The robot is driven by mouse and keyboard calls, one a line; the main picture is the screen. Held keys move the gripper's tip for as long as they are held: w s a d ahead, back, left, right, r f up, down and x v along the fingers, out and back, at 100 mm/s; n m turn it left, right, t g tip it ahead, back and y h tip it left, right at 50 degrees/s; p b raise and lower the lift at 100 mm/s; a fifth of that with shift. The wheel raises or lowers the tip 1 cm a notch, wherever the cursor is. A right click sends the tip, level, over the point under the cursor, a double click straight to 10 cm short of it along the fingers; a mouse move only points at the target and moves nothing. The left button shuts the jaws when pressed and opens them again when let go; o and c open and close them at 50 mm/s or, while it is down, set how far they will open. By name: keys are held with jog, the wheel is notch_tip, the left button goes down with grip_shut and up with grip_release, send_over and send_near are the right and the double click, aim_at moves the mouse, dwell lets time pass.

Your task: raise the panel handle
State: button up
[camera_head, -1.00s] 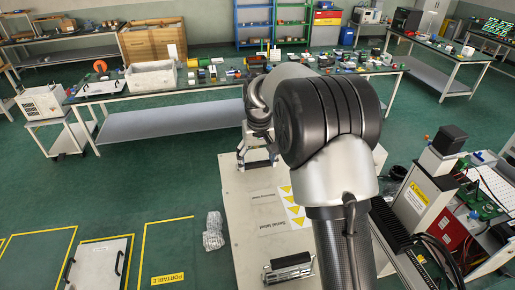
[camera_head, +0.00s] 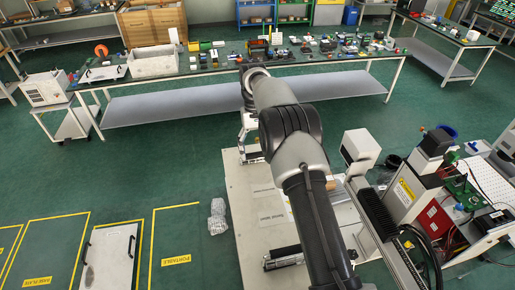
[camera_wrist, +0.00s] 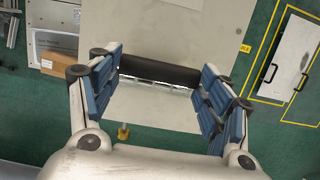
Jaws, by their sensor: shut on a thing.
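In the wrist view my gripper (camera_wrist: 160,78) has its blue-padded fingers at the two ends of a black cylindrical panel handle (camera_wrist: 158,70) with bright metal beneath it. The handle lies over a pale beige panel (camera_wrist: 195,38), close to one edge. In the head view the panel (camera_head: 237,218) lies low, and my gripper (camera_head: 250,150) is at its far end, partly hidden behind my arm. The held handle cannot be made out there. Another black and silver handle (camera_head: 283,257) sits at the near end of the panel. Whether the panel is clear of the floor cannot be told.
A long workbench (camera_head: 210,80) with many small items stands behind. A cart (camera_head: 445,215) with equipment stands at the right. A crumpled clear bundle (camera_head: 217,217) and a white plate (camera_head: 110,258) with dark handles lie on the floor at left. Green floor between is clear.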

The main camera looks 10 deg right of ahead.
jog(key=shift+w+r+g, duration=0.1)
jog(key=shift+w+g, duration=0.2)
jog(key=shift+w, duration=0.05)
dwell(0.6)
jog(key=o, duration=1.4)
jog(key=shift+w, duration=0.1)
jog(key=shift+o, duration=0.5)
jog(key=shift+s, duration=0.25)
